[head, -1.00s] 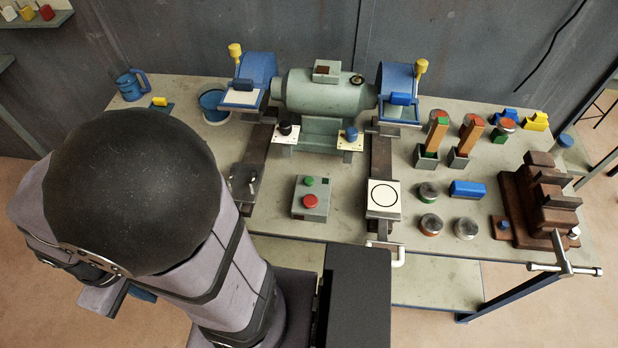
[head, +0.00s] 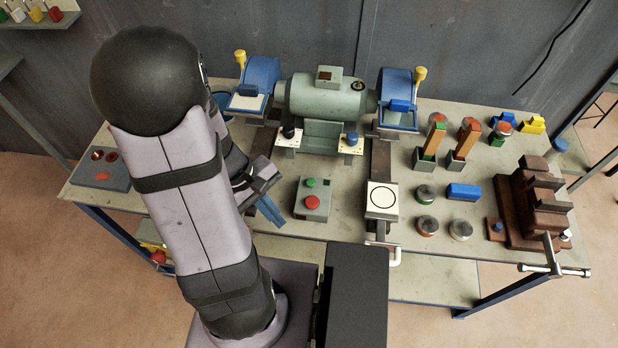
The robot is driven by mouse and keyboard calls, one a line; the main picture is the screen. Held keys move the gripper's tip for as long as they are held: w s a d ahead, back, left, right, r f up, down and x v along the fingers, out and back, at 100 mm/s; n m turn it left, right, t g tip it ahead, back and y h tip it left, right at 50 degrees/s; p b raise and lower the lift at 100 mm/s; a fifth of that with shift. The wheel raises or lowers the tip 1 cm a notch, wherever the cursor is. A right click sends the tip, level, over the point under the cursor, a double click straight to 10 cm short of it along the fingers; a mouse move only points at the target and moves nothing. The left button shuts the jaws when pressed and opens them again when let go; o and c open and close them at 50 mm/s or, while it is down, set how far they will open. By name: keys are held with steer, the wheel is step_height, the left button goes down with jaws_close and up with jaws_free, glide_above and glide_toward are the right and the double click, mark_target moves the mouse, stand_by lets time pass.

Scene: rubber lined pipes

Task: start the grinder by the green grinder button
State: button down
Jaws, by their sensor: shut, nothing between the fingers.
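The green grinder button (head: 311,183) is a small green disc on a grey switch box that lies on the bench. The bench grinder (head: 322,98), a pale green motor with a blue guard at each end, stands behind the box. My gripper (head: 277,220) is shut and empty, with blue fingers, just left of the switch box and apart from it. It points down and to the right. The exact height of the fingertips above the bench cannot be told.
A plate with a black circle (head: 382,197) lies right of the switch box. Several round tins and a blue block (head: 463,191) are further right, beside a brown vise (head: 533,205). A grey tray with copper-coloured recesses (head: 101,171) is at the far left. My arm hides the bench's back left.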

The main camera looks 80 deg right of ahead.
steer(key=s+d+n+g+h, duration=0.1)
steer(key=s+d+n, duration=0.1)
steer(key=s+d, duration=0.2)
step_height(320, 180, up, 6)
steer(key=n+g+h, duration=0.2)
steer(key=n+h, duration=0.3)
glide_above(306, 183)
steer(key=shift+s+a+f, duration=0.1)
steer(key=shift+a+f, duration=0.05)
steer(key=shift+f, duration=0.05)
steer(key=shift+f, duration=0.15)
step_height(306, 183, down, 7)
steer(key=b, duration=0.6)
steer(key=shift+f, duration=0.2)
steer(key=shift+f+b, duration=0.6)
steer(key=shift+b, duration=0.15)
steer(key=shift+f+b, duration=0.9)
steer(key=shift+b, duration=0.25)
stand_by(1.3)
steer(key=shift+r, duration=0.1)
steer(key=shift+r+p, duration=0.75)
steer(key=shift+r, duration=0.1)
